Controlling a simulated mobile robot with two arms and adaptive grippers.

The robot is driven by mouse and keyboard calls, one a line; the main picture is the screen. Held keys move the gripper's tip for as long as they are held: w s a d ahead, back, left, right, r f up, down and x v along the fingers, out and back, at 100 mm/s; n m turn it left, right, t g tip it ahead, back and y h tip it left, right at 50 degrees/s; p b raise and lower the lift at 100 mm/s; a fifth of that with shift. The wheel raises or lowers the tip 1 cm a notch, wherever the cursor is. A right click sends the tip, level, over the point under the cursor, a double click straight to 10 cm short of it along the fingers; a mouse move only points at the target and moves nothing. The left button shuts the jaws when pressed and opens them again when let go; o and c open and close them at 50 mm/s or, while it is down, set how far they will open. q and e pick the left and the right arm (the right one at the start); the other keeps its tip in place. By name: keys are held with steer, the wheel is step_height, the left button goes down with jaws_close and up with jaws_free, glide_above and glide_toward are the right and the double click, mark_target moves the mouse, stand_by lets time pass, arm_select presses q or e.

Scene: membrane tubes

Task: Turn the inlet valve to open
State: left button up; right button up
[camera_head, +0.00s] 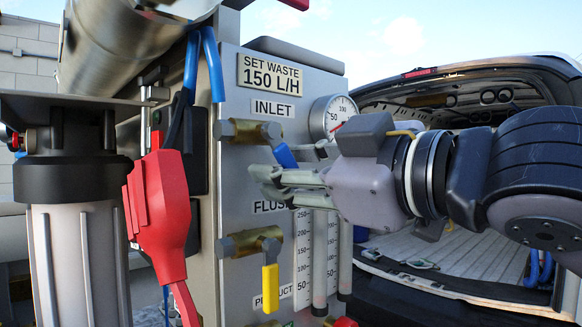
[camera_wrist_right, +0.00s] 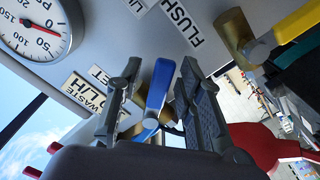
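The inlet valve (camera_head: 255,131) is a brass body on the grey panel below the INLET label (camera_head: 272,109). Its blue handle (camera_head: 286,156) slants down to the right in the head view. My right gripper (camera_head: 270,182) reaches in from the right, with its fingers just below the handle in that view. In the right wrist view the blue handle (camera_wrist_right: 158,92) lies between the two fingers of the right gripper (camera_wrist_right: 160,72). The fingers are apart, with gaps visible beside the handle. My left gripper is not in view.
A second brass valve with a yellow handle (camera_head: 270,285) is below, near the FLUSH label (camera_head: 268,206). A pressure gauge (camera_head: 333,117) is at right. Flow tubes (camera_head: 304,260) stand under my right arm.

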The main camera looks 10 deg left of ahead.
steer(key=v, duration=1.2)
